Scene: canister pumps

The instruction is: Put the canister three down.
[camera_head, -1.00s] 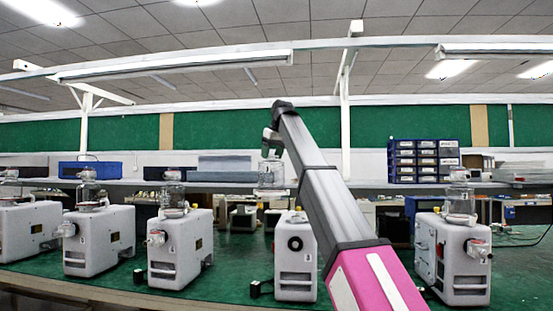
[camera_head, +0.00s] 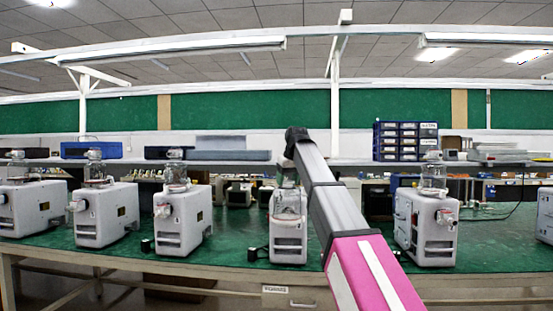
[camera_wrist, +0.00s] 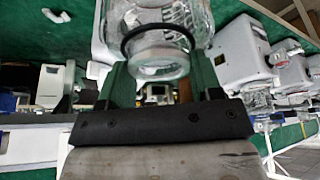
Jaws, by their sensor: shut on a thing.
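My gripper (camera_head: 287,178) is shut on a clear canister (camera_head: 289,204), held upright in the head view. In the wrist view, my gripper's green fingers (camera_wrist: 163,80) lie on either side of the canister (camera_wrist: 165,45), which has a black ring around it. In the head view, the canister overlaps the upper front of the middle white pump (camera_head: 288,244), whose top carries no other canister. I cannot tell whether the canister touches the pump or hangs in front of it. No number can be read on the canister.
White pumps with clear canisters stand to the left (camera_head: 182,222) and right (camera_head: 425,229) on the green bench top (camera_head: 345,258). A small black box (camera_head: 253,254) sits beside the middle pump. A shelf with blue drawers (camera_head: 405,141) runs behind.

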